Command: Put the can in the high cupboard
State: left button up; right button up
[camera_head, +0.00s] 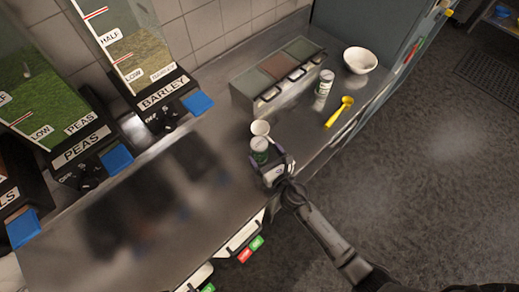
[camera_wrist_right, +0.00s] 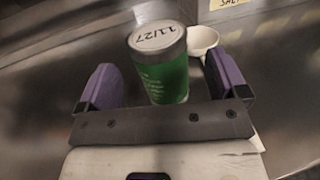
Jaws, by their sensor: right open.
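A green can (camera_head: 259,145) with a white lid stands upright on the steel counter (camera_head: 140,225). In the right wrist view the can (camera_wrist_right: 165,75) shows "11/27" on its lid and stands between two purple fingers. My right gripper (camera_head: 273,167) is open at the can, with a finger on either side and a visible gap beside each. My left gripper and the high cupboard are not in view.
A small white cup (camera_head: 260,128) stands just behind the can. A lidded steel container (camera_head: 278,77), a yellow spoon (camera_head: 339,111) and a white bowl (camera_head: 360,60) are further right. Barley (camera_head: 165,92) and peas (camera_head: 80,149) dispensers line the wall. The counter's front left is clear.

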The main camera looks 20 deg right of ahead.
aim_at(259, 146)
jog(key=shift+w+a, duration=0.2)
jog(key=shift+w, duration=0.85)
jog(key=shift+w+a, duration=0.15)
jog(key=shift+w, duration=0.85)
jog(key=shift+c, duration=0.3)
jog(key=c, duration=1.1)
jog(key=shift+r, duration=0.1)
